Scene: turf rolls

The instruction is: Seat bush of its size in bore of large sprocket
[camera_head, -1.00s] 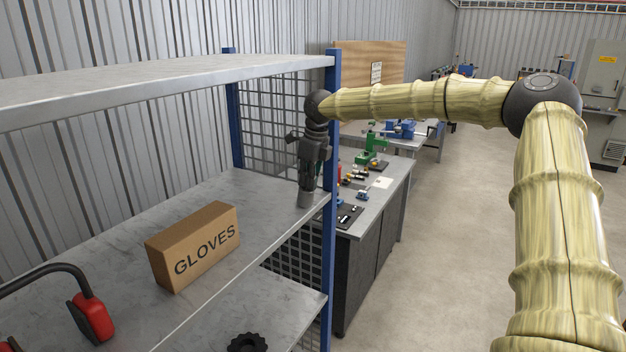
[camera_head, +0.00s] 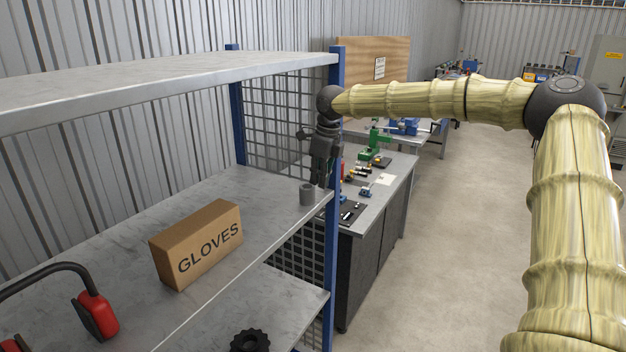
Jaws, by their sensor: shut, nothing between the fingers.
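A grey cylindrical bush (camera_head: 307,194) with a dark hole in its top stands upright on the middle shelf, near its right end. My gripper (camera_head: 321,184) points down just right of the bush, beside the blue shelf post. It is shut and empty, and it appears to be apart from the bush. A black toothed sprocket (camera_head: 249,342) lies on the lower shelf at the bottom edge of the picture. Its lower part is cut off by the frame, and its bore is hard to make out.
A GLOVES carton (camera_head: 196,244) and red ear defenders (camera_head: 97,315) sit on the middle shelf (camera_head: 225,192). The upper shelf (camera_head: 170,82) overhangs it. A blue post (camera_head: 334,240) stands at the right corner. A workbench (camera_head: 385,200) with tools stands beyond.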

